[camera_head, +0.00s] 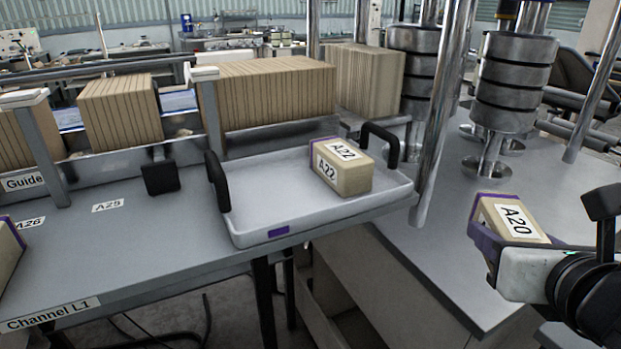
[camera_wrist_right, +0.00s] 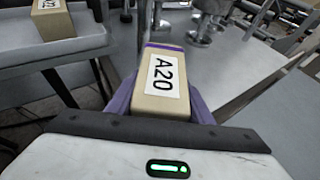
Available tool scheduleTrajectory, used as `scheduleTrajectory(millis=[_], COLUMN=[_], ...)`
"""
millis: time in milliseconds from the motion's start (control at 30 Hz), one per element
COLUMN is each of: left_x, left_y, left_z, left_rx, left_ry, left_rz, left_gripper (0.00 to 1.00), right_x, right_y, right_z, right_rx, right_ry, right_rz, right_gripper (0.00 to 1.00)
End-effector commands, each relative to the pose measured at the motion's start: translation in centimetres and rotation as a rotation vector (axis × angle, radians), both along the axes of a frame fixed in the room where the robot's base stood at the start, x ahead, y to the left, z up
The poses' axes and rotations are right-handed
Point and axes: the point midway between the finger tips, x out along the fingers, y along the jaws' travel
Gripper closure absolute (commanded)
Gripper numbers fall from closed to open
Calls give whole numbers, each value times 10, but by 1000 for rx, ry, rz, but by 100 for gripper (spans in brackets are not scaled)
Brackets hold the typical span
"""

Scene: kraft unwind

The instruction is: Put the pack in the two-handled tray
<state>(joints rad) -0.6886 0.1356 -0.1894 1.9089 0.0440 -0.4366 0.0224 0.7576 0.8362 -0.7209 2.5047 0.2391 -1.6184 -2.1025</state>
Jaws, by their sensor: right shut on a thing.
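My right gripper (camera_head: 487,226) has purple fingers and is shut on the tan pack labelled A20 (camera_head: 514,217), at the right of the head view. The pack A20 (camera_wrist_right: 162,84) also shows between the purple fingers in the right wrist view. The white two-handled tray (camera_head: 262,210) with black handles sits on the grey table, left of the gripper and apart from it. Another pack, labelled A22 (camera_head: 345,177), stands in the right part of the tray. The tray's left and front area is bare. My left gripper is not in view.
Rows of brown cardboard packs (camera_head: 265,93) stand behind the tray. A metal post (camera_head: 440,120) rises by the tray's right side, between it and my right gripper. Metal rollers (camera_head: 515,80) stand at the back right. A gap separates the grey tables.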

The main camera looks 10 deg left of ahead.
Motion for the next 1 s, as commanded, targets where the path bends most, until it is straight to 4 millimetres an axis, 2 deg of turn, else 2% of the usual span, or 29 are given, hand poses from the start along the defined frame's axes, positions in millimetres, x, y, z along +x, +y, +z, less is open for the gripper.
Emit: scheduleTrajectory(millis=[33,100,200,467,867,1000], left_x=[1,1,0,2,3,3], left_y=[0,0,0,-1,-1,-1], left_z=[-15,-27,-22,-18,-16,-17], left_rx=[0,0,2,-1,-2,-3], left_ry=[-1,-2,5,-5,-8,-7], left_rz=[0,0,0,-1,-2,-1], left_gripper=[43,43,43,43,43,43], right_x=[0,0,1,2,2,-3], right_y=[-1,-1,5,13,1,27], right_z=[-15,-28,-13,-12,-17,-8], right_rx=[0,0,-10,-14,-3,2], right_ry=[-1,-1,-16,-19,-5,-5], right_rz=[-1,-1,16,35,4,52], right_gripper=[82,82,82,82,82,82])
